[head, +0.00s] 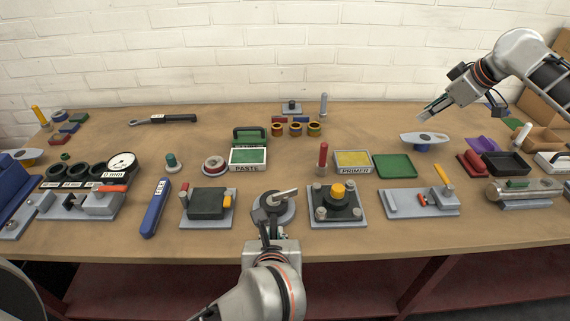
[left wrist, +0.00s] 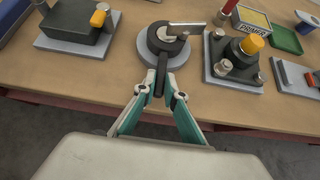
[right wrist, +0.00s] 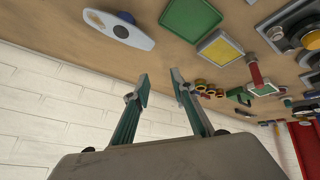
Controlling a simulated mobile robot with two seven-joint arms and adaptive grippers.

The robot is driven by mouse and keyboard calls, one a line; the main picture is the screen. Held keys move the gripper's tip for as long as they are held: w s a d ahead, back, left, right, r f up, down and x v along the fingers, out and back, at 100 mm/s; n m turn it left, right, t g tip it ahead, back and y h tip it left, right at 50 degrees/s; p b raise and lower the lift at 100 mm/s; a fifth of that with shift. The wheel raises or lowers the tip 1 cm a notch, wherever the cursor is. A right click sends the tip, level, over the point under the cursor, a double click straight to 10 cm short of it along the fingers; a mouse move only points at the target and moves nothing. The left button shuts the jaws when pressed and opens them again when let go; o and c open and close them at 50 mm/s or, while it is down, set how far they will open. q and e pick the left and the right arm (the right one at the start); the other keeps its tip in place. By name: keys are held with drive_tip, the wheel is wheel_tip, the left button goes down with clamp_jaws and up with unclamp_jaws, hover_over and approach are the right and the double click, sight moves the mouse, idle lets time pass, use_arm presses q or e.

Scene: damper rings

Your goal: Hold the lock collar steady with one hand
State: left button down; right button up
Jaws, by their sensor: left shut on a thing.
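The lock collar (head: 265,213) is a dark ring on a round grey base (head: 290,217) near the front edge of the table. It also shows in the left wrist view (left wrist: 156,44), with a dark handle pointing toward me. A metal lever (left wrist: 188,28) lies across the top of the collar. My left gripper (left wrist: 161,88) is shut on the collar's handle, one finger on each side. It reaches in from the front in the head view (head: 271,237). My right gripper (head: 426,114) is raised at the right rear, with its fingers apart and empty in the right wrist view (right wrist: 161,82).
Left of the collar stands a grey plate with a dark green block (head: 206,203). Right of it is a plate with a yellow-topped knob (head: 338,191). The PASTE tray (head: 248,168) and PRIMER tray (head: 354,170) lie behind.

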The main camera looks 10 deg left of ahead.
drive_tip(key=s+a+f+n+g, duration=0.1)
drive_tip(key=s+a+n, duration=0.1)
drive_tip(key=s+a, duration=0.35)
drive_tip(key=s+a+f+n+g+h, duration=0.1)
drive_tip(key=s+a+n, duration=0.1)
drive_tip(key=a, duration=0.6)
drive_tip(key=s+a+f+n+g, duration=0.1)
drive_tip(key=s+a+n+g, duration=0.1)
drive_tip(key=s+a, duration=0.35)
drive_tip(key=n+g+h, duration=0.1)
drive_tip(key=n+h, duration=0.2)
drive_tip(key=n, duration=0.3)
hover_over(285, 191)
drive_tip(key=shift+f, duration=0.45)
drive_tip(key=shift+f, duration=3.5)
